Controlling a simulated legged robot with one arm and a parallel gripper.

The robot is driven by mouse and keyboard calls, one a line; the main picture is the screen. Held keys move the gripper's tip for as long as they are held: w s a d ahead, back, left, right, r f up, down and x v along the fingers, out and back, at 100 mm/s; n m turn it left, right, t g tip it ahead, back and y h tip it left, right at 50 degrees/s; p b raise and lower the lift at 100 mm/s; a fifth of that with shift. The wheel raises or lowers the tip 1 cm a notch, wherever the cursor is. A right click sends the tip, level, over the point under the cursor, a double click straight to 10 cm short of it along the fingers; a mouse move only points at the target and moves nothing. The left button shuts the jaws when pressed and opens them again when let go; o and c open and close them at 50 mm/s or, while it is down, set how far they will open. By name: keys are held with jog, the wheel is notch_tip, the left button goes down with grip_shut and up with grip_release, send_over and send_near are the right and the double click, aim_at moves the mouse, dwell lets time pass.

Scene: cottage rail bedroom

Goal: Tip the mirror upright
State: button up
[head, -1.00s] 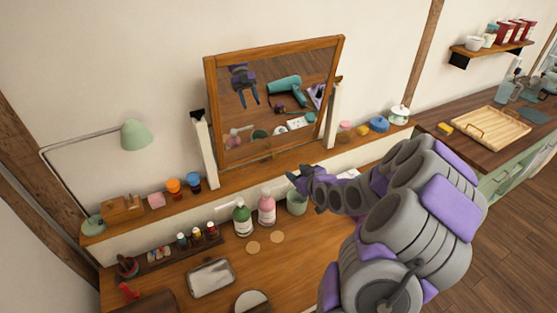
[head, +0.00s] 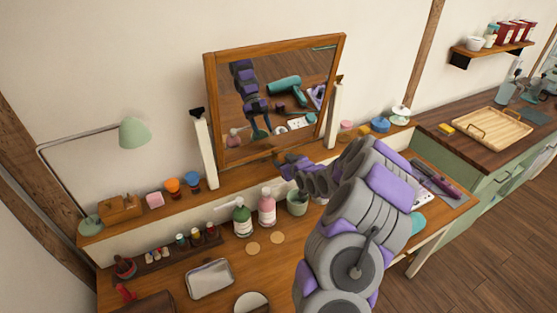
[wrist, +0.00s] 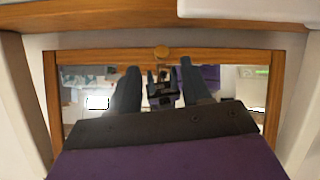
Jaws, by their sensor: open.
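The mirror (head: 210,92) has a wooden frame and hangs between two white posts on the raised shelf of the dressing table. Its glass shows the tabletop, a teal hair dryer and my arm, so it is tilted with its face downward. My gripper (head: 278,160) is just in front of its lower edge in the head view, small and partly hidden by my wrist.
A green bottle (head: 242,217), a pink bottle (head: 267,207) and a green cup (head: 297,202) stand below the mirror, close to my arm. A green lamp (head: 134,132) and small jars line the shelf at left. A counter with a wooden tray (head: 492,130) is at right.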

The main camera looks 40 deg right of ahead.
aim_at(276, 157)
jog(key=x, duration=0.3)
jog(key=shift+w+f, duration=0.25)
jog(key=shift+w, duration=0.05)
jog(key=shift+w+f+b, duration=0.1)
jog(key=shift+w+b, duration=0.2)
jog(key=shift+w, duration=0.4)
jog(key=shift+c, duration=0.5)
grip_shut()
